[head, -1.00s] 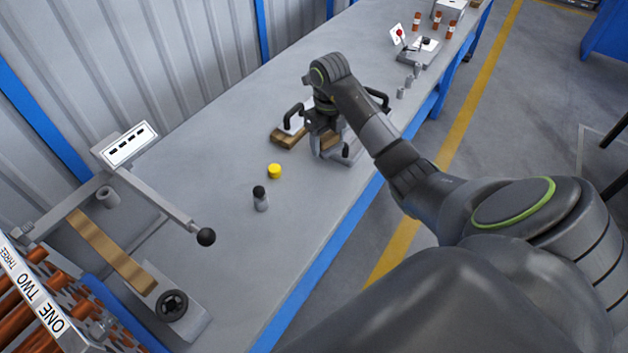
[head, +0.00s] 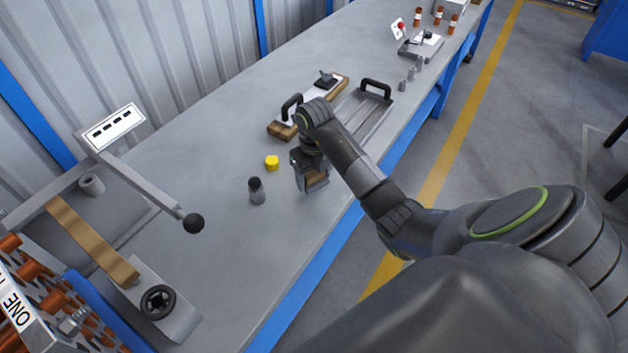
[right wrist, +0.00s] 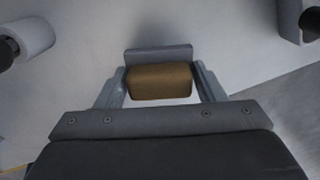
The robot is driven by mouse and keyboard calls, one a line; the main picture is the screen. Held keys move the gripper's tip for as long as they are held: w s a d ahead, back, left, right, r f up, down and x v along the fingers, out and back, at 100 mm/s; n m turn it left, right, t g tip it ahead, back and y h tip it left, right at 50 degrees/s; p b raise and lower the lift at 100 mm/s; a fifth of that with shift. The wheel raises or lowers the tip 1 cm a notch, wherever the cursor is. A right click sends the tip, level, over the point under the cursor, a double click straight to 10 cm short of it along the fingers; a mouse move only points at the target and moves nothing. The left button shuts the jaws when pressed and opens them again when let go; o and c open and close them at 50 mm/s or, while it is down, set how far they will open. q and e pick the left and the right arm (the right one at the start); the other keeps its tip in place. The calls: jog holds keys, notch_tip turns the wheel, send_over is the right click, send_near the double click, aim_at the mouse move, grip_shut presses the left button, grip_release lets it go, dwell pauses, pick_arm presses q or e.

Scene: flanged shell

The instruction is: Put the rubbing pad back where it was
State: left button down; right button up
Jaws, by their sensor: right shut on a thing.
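My right gripper (head: 314,186) is above the bench, to the right of the yellow cap. It is shut on a brown block, which looks like the rubbing pad (head: 319,180). In the right wrist view the pad (right wrist: 160,82) sits between the two fingers, with a grey plate (right wrist: 158,54) along its far side. I cannot tell whether the pad touches the bench. My left gripper is not in view.
A wooden board (head: 275,129) with a black handle and a grey tray (head: 366,119) lie behind the gripper. A yellow cap (head: 272,163) and a dark-topped grey cylinder (head: 256,192) stand left of it. A lever device (head: 165,300) fills the near left. The bench front is clear.

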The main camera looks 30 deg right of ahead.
jog(key=shift+f, duration=0.85)
jog(key=shift+f, duration=0.1)
jog(key=shift+f, duration=0.15)
jog(key=o, duration=1)
jog(key=shift+c, duration=0.2)
